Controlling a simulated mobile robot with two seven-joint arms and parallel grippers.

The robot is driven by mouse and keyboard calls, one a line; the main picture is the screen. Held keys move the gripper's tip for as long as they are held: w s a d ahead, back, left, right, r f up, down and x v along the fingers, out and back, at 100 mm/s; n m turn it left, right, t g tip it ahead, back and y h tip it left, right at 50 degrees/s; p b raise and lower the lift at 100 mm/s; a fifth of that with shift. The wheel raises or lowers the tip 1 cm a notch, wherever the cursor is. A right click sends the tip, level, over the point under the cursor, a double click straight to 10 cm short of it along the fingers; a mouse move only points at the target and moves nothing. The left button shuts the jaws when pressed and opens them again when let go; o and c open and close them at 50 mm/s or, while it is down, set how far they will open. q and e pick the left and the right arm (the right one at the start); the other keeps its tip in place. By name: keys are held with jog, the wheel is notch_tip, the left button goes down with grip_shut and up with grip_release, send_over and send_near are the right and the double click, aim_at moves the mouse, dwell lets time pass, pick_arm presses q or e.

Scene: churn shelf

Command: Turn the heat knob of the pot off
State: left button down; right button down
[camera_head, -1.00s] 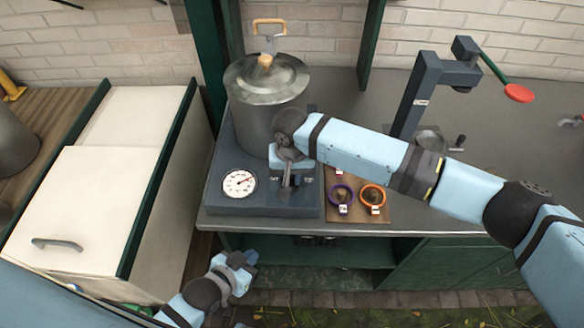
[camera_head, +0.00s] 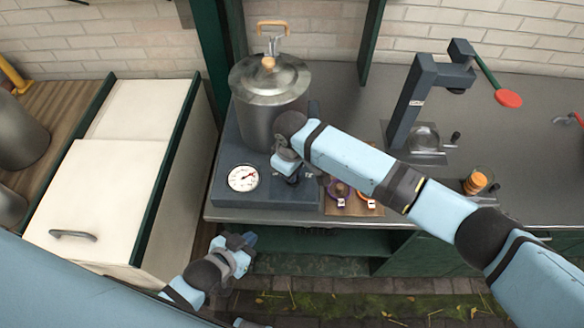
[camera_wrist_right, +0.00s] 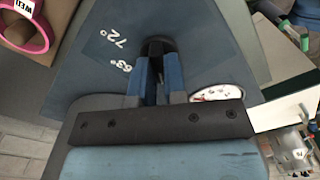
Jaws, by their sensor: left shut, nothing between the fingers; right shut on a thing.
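The steel pot (camera_head: 272,118), with a lid and wooden knob, stands on a dark blue-grey heater base (camera_head: 223,188). A round white dial gauge (camera_head: 243,178) is on the base's sloped front and also shows in the right wrist view (camera_wrist_right: 217,94). My right gripper (camera_wrist_right: 158,50) is shut on the dark heat knob (camera_wrist_right: 156,43), mostly hidden between its fingers. Marks such as "72°" are on the panel beside it. In the head view the right gripper (camera_head: 292,178) is at the base's front, partly hidden by its wrist. My left gripper (camera_head: 242,241) is shut and empty, low before the counter.
Coloured rings on a brown board (camera_head: 350,208) lie just right of the base, partly under my right arm. A dark press with a red-ended lever (camera_head: 405,105) and an orange-topped jar (camera_head: 476,182) stand farther right. A white cabinet (camera_head: 105,185) stands left.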

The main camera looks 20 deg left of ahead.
jog(key=shift+n, duration=1)
jog(key=c, duration=1.2)
grip_release()
jog(key=shift+o, duration=0.2)
notch_tip(320, 180, up, 14)
jog(key=b, duration=0.1)
jog(key=shift+f, duration=0.1)
